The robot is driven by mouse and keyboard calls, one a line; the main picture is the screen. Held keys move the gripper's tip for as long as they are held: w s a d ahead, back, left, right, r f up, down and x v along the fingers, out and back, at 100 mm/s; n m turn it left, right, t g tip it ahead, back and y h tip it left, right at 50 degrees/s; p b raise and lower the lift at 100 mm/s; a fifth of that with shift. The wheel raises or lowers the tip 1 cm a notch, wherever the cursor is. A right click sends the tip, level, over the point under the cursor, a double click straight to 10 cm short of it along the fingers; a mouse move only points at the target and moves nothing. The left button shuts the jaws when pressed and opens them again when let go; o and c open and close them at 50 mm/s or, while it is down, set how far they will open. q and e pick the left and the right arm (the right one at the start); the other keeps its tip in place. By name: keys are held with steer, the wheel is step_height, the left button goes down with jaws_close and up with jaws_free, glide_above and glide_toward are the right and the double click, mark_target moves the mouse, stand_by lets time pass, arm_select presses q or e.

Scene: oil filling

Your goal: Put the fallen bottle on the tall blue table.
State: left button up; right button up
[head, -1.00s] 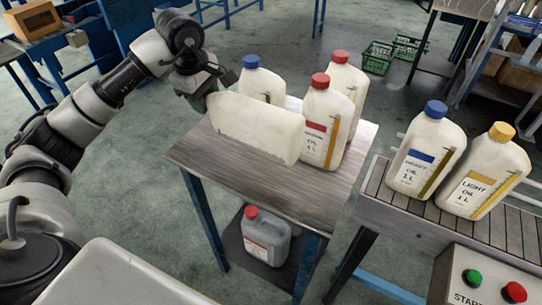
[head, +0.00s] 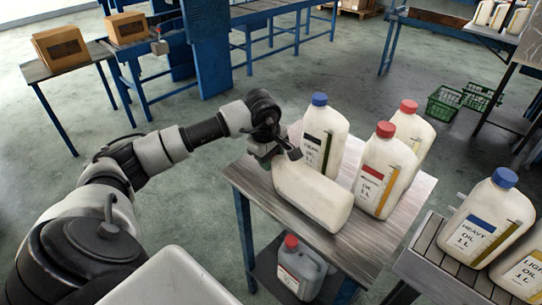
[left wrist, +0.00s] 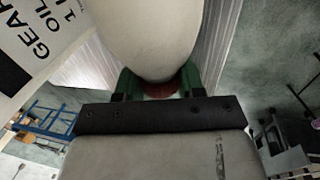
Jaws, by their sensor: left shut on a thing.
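The fallen bottle (head: 313,195) is cream-white and lies on its side at the left of the blue-legged table (head: 405,215) in the head view. I cannot tell whether it touches the tabletop. My left gripper (head: 281,152) is at the bottle's neck end. In the left wrist view, the green fingers (left wrist: 160,86) are shut on the bottle (left wrist: 150,35) at its neck, with a bit of red cap between them. My right gripper is not in view. Which table is the tall blue one is not clear.
A blue-capped bottle (head: 323,135) and two red-capped bottles (head: 385,172) stand close by. A heavy oil bottle (head: 475,228) is on the conveyor at right. A grey can (head: 300,270) sits on the lower shelf. Boxes (head: 60,48) stand on a far-left table; open floor lies between.

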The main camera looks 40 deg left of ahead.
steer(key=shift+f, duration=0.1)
arm_select(q)
steer(key=o, duration=0.8)
steer(key=shift+o, duration=0.6)
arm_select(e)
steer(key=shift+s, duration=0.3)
arm_select(q)
steer(key=shift+r, duration=0.2)
step_height(320, 180, up, 12)
steer(key=s+b, duration=0.2)
steer(key=shift+f, duration=0.25)
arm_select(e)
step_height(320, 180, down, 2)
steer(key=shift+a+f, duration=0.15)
arm_select(q)
steer(key=shift+s, duration=0.15)
